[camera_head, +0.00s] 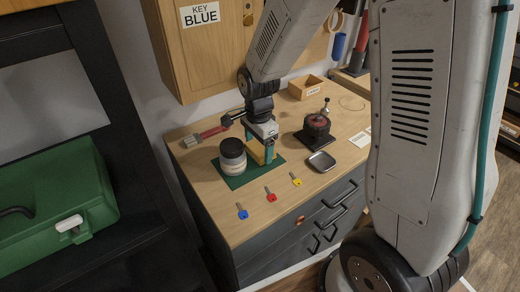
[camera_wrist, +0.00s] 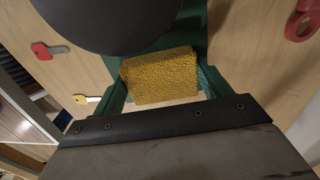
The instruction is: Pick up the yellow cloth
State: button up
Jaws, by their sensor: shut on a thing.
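The yellow cloth (camera_wrist: 160,76) looks like a thick, rough-textured block in the wrist view. It sits between the green fingers of my gripper (camera_wrist: 163,88), which is shut on it. In the head view the cloth (camera_head: 257,151) shows partly behind my gripper (camera_head: 265,150), over the dark green mat (camera_head: 236,181) on the workbench. I cannot tell whether its underside touches the mat.
A dark-lidded jar (camera_head: 232,158) stands on the mat, close left of the cloth. Blue (camera_head: 242,211), red (camera_head: 271,195) and yellow (camera_head: 296,179) keys lie along the front.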

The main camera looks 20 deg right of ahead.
jog(key=shift+r, duration=0.15)
notch_tip(320, 180, up, 28)
dwell(0.4)
jog(key=shift+o, duration=0.5)
